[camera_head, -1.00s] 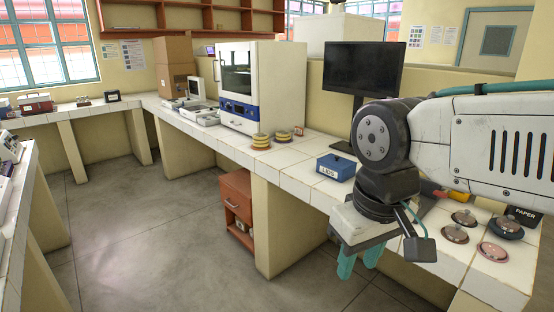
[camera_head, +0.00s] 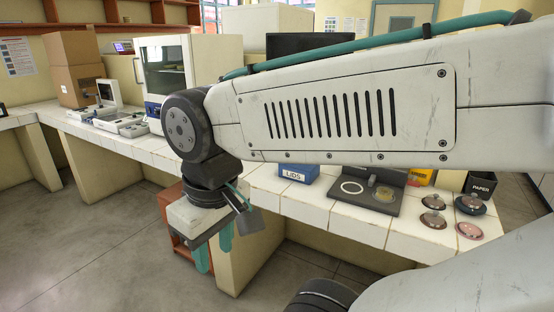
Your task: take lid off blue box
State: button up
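The blue box (camera_head: 297,174), labelled LIDS, stands on the white tiled bench right of centre. My arm passes in front of its upper part, so its lid is hidden now. My gripper (camera_head: 215,252) hangs fingers-down to the left of the box, out past the bench's front edge. Its two teal fingers are apart with nothing between them. It is not touching the box.
A dark plate (camera_head: 345,193) with a white ring lies right of the box. Several round lidded dishes (camera_head: 433,219) and a black PAPER bin (camera_head: 480,184) are further right. The white incubator (camera_head: 163,77) stands left. Bare tiles (camera_head: 300,208) lie before the box.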

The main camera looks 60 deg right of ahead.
aim_at(307, 167)
jog(key=z, duration=0.45)
jog(key=i, duration=1.4)
jog(key=z, duration=0.8)
